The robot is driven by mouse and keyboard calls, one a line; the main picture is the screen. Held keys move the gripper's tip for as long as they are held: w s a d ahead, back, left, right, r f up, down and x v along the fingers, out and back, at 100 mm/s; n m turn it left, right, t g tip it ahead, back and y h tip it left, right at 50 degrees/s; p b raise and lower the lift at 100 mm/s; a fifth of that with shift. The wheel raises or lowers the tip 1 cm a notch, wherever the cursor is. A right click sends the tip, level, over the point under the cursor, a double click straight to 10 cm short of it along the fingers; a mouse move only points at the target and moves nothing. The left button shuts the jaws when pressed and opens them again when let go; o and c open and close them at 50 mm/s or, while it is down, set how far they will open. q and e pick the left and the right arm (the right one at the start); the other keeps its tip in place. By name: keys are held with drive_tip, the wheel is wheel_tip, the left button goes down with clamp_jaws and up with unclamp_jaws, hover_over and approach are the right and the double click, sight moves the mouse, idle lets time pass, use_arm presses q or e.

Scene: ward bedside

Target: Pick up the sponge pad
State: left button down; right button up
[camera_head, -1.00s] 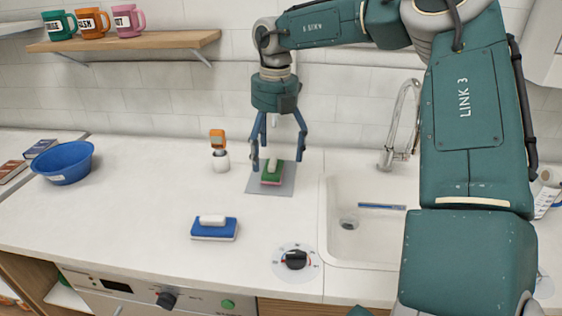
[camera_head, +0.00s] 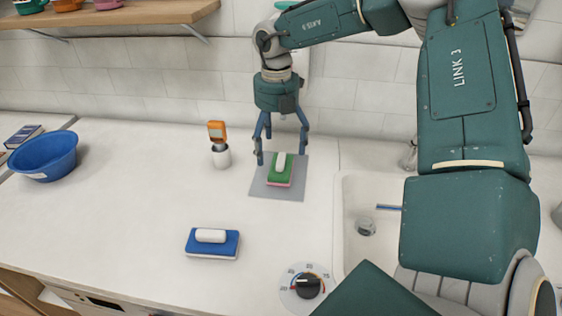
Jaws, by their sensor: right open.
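A green and pink sponge pad (camera_head: 286,174) with a white grip on top lies on a grey mat (camera_head: 262,189) on the counter. My right gripper (camera_head: 282,159) is open, pointing down, with its blue fingers apart at the far side of this pad's top, one to each side of the white grip. I see no contact, and the exact height above the pad is hard to tell. A second pad, blue with a white grip (camera_head: 211,236), lies nearer on the bare counter. My left gripper is not in view.
A white cup (camera_head: 221,156) holding an orange device (camera_head: 217,132) stands left of the mat. A blue bowl (camera_head: 43,158) is at far left. The sink (camera_head: 355,205) is at right, partly behind my arm. A dial (camera_head: 308,287) is at the front. The counter's left middle is clear.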

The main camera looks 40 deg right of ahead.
sight(281, 166)
drive_tip(key=f, duration=0.1)
drive_tip(key=f+p, duration=0.1)
drive_tip(key=f, duration=0.2)
drive_tip(key=shift+s+a+f, duration=0.1)
drive_tip(key=shift+a+f, duration=0.15)
drive_tip(key=shift+a, duration=0.05)
drive_tip(key=shift+f, duration=0.15)
drive_tip(key=shift+c, duration=1.4)
drive_tip(key=c, duration=0.9)
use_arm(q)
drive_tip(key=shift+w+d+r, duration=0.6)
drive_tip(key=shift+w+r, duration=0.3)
use_arm(e)
drive_tip(key=shift+c, duration=0.2)
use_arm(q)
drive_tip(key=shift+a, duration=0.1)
use_arm(e)
drive_tip(key=shift+d, duration=0.15)
